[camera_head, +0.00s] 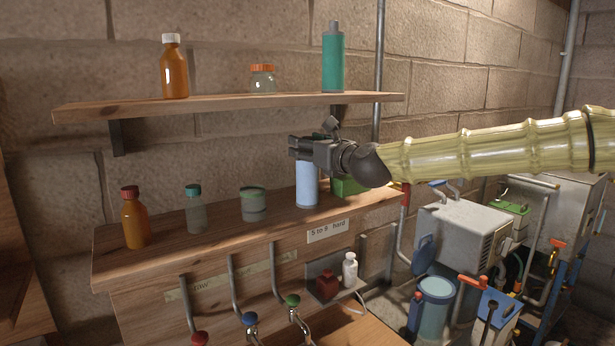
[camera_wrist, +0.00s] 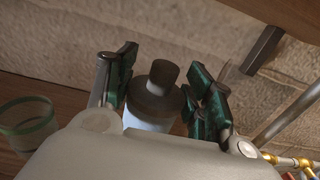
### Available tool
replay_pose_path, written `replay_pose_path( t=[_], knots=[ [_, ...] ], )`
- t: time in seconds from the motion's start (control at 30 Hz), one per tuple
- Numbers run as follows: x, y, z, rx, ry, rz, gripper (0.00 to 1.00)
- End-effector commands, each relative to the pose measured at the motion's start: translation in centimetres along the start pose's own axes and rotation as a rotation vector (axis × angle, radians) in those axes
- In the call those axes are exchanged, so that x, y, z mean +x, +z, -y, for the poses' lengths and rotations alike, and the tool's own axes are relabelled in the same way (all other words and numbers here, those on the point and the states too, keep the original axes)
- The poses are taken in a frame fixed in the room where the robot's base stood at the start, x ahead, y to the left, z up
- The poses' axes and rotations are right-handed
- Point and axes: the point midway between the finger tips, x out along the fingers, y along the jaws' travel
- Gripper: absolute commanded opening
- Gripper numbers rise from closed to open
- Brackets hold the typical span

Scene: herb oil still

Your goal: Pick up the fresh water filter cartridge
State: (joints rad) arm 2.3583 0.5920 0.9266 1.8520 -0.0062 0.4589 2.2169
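A light blue cylinder (camera_head: 307,186), which looks like a filter cartridge, stands upright at the right of the lower wooden shelf. Its dark grey stepped cap (camera_wrist: 157,92) shows in the wrist view; my gripper hides the top in the head view. My gripper (camera_head: 303,148) is at its top, reaching in from the right. In the wrist view, the green-padded fingers (camera_wrist: 160,95) stand apart on both sides of the cap, with a small gap at the left. A teal cylinder of similar shape with a grey cap (camera_head: 333,62) stands on the upper shelf.
A green-lidded jar (camera_head: 253,204), a teal-capped bottle (camera_head: 195,210) and an amber bottle (camera_head: 135,218) stand left on the lower shelf. A green object (camera_head: 346,187) is close behind the cylinder. The upper shelf (camera_head: 215,104) overhangs behind my gripper.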

Motion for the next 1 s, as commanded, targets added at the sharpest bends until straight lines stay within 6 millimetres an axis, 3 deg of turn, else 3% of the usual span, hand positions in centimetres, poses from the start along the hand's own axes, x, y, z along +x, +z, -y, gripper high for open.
replay_pose_path(
  t=[0.03, 0.2, 0.57, 0.9, 1.0],
  knots=[
    [0.0, 0.0, 0.0, 0.000, 0.000, 0.000, 0.36],
    [0.0, 0.0, 0.0, 0.000, 0.000, 0.000, 0.06],
    [0.0, 0.4, 0.0, 0.000, -0.001, 0.002, 0.06],
    [0.0, 3.5, -0.1, -0.001, 0.000, 0.004, 0.06],
    [-1.4, 3.5, -0.2, 0.000, -0.001, 0.002, 0.06]
  ],
)
